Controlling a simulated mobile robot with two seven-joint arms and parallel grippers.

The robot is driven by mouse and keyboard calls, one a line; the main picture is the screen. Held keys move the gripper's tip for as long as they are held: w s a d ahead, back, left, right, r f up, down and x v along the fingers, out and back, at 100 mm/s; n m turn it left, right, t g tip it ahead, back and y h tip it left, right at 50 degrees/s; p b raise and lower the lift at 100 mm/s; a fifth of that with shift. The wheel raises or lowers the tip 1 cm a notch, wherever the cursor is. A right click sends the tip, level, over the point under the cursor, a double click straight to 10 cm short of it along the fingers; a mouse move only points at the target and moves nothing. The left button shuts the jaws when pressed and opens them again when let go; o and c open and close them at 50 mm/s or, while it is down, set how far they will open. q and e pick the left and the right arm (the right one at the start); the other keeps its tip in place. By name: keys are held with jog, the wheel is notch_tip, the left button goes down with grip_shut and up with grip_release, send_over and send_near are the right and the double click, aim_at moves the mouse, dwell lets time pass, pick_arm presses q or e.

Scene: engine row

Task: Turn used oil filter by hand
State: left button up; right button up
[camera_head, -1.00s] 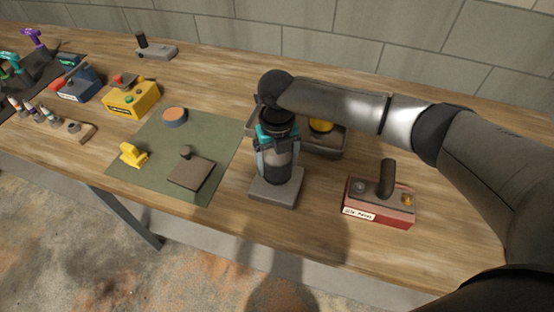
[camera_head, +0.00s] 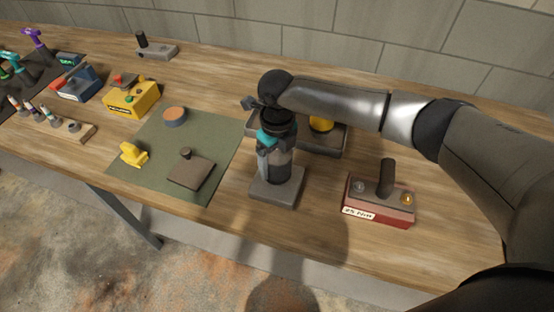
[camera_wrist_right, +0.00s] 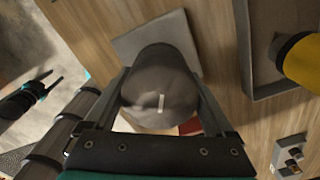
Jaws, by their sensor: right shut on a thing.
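The used oil filter (camera_head: 279,162) is a dark upright cylinder on a grey square block (camera_head: 277,188) near the table's front edge. My right gripper (camera_head: 275,152) comes down from above and is shut around its upper part, hiding some of its sides. In the right wrist view the filter's round grey top (camera_wrist_right: 160,85) sits between the two fingers and carries a short white mark. My left gripper (camera_wrist_right: 52,82) shows small at the left of the right wrist view, away from the filter, its fingers apart and empty.
A grey tray (camera_head: 330,151) with a yellow-topped cylinder (camera_head: 321,124) stands behind the filter. A red box with a dark handle (camera_head: 379,205) stands to its right. A green mat (camera_head: 220,140) with small parts lies to the left. A yellow box (camera_head: 132,98) stands farther left.

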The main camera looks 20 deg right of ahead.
jog(key=shift+n, duration=1)
jog(key=shift+w+f+n+b, duration=0.15)
jog(key=shift+n+b, duration=0.25)
jog(key=shift+b, duration=0.65)
jog(key=shift+n+b, duration=0.3)
jog(key=shift+b, duration=0.35)
jog(key=o, duration=1.5)
jog(key=shift+r, duration=0.2)
